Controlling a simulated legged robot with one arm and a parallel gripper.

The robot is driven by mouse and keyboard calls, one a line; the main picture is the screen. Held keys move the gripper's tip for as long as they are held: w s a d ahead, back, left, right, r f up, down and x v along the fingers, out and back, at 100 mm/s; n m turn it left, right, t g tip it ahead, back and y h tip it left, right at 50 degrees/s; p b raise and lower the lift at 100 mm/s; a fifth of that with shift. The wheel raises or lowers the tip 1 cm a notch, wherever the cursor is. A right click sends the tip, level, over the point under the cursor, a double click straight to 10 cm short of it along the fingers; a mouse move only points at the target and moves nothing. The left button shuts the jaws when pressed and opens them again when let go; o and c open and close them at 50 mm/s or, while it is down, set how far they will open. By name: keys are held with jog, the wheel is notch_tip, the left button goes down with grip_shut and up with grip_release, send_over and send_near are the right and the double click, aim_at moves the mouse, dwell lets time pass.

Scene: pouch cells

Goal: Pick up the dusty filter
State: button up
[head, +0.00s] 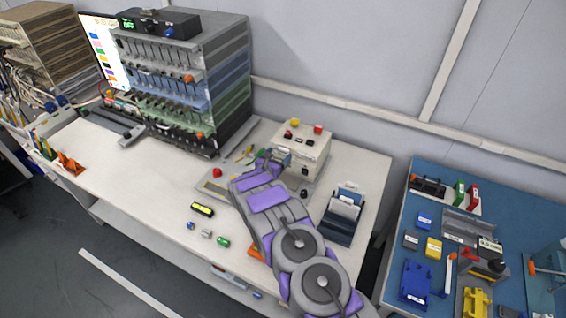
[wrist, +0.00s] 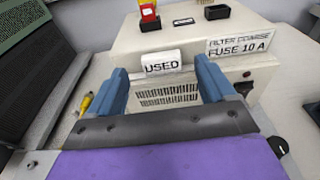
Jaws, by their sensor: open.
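The filter shows in the wrist view as a pale slotted panel (wrist: 170,95) in the front of a cream box (wrist: 125,40), with a white tab marked "USED" (wrist: 163,62) above it. Whether it is dusty I cannot tell. My gripper (wrist: 163,75) is open, with one blue finger on each side of the tab and panel. Whether the fingers touch the panel is unclear. In the head view my gripper (head: 277,157) is at the front of the cream box (head: 312,152), and the filter is too small to make out.
A label reading "FUSE 10 A" (wrist: 240,45) and a black switch (wrist: 243,87) are right of the panel. A tall cell rack (head: 190,80) stands left of the box. A dark holder (head: 341,228) stands right of my arm. Small parts lie at the front of the bench.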

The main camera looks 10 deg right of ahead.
jog(key=shift+x, duration=1.3)
jog(key=shift+r, duration=0.1)
jog(key=shift+c, duration=0.5)
jog(key=c, duration=1.3)
